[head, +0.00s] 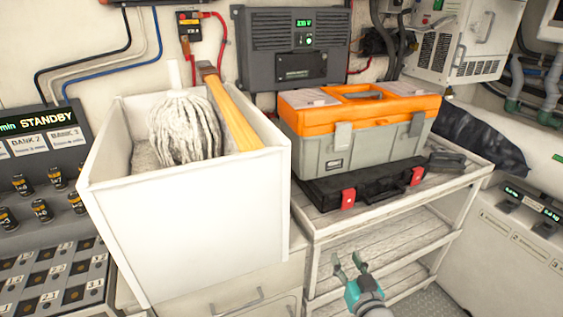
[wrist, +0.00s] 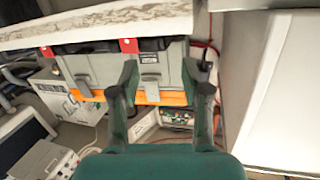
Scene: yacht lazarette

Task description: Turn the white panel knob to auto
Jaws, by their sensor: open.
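I cannot make out a white panel knob for certain in either view. A white wall cabinet (head: 465,40) at the upper right has a handle, vents and small coloured controls on its left side. A white panel box (head: 510,235) at the right edge carries small black fittings and displays; their markings are too small to read. My gripper (head: 348,263) is open and empty in front of the white shelf unit, well apart from both. In the wrist view my gripper (wrist: 166,85) shows its two spread fingers with nothing between them; the scene appears upside down there.
An orange and grey toolbox (head: 360,122) and a black case (head: 350,190) sit on the shelf unit (head: 370,215). A white bin (head: 190,225) with a mop head stands to the left. A console (head: 50,190) reading STANDBY is at far left.

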